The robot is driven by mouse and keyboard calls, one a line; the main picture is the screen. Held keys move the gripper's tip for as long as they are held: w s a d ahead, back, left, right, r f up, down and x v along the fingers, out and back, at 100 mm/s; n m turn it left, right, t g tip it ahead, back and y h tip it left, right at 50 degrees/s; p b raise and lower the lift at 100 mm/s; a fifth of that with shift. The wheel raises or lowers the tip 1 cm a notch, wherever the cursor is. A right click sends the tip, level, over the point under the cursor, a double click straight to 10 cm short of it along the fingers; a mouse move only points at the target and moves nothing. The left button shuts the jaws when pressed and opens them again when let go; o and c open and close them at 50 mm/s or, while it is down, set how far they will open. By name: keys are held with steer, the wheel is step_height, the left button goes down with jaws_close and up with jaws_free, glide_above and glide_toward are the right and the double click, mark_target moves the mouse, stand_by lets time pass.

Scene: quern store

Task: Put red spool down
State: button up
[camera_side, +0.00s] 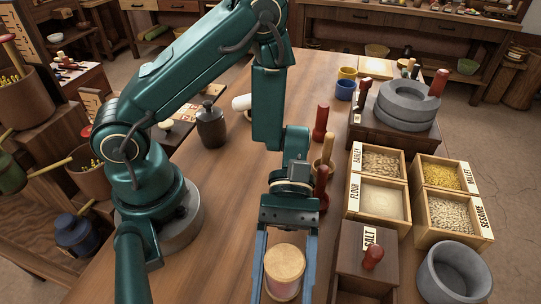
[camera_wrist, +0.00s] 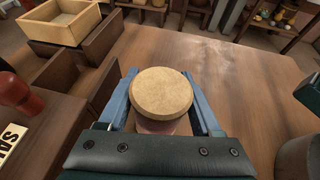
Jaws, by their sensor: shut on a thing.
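The spool (camera_side: 283,288) has a round tan wooden top and a pinkish-red body below it. My gripper (camera_side: 284,270) is shut on it, with one blue finger on each side, near the front of the wooden table (camera_side: 230,200). In the wrist view the spool (camera_wrist: 160,95) sits upright between the blue fingers (camera_wrist: 163,100), and its top hides most of its body. I cannot tell whether its underside touches the table.
To the right stand a dark salt box (camera_side: 350,260) with a red knob, several labelled grain boxes (camera_side: 410,210), a grey stone bowl (camera_side: 455,275) and a quern (camera_side: 408,105). A dark lidded jar (camera_side: 211,125) stands farther back. In the wrist view, bare table (camera_wrist: 240,80) lies beyond and right of the spool.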

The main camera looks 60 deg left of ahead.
steer(key=shift+f, duration=0.1)
steer(key=o, duration=1.4)
